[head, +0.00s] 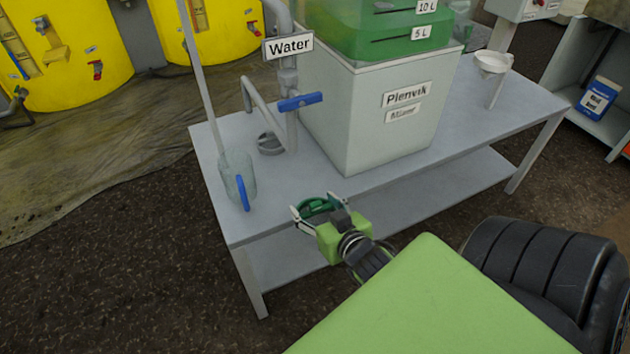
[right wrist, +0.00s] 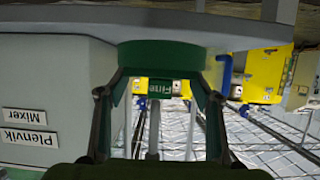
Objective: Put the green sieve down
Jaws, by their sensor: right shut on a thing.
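The green sieve (head: 316,204) is a small dark green ring at the front edge of the grey table (head: 470,110) in the head view. My right gripper (head: 320,208) is shut on it, with one finger on each side. In the right wrist view, which is upside down, the sieve (right wrist: 165,54) sits between the fingertips, and a green tag reading "Fine" (right wrist: 160,87) shows behind it. The sieve is close to the tabletop; I cannot tell whether it touches. My left gripper is not in view.
A white "Plenvik Mixer" box (head: 375,120) stands behind the sieve. A clear jug with a blue handle (head: 241,190) stands left, near a blue valve lever (head: 300,102) and a metal cup (head: 270,144). A white funnel (head: 493,62) is at the far right.

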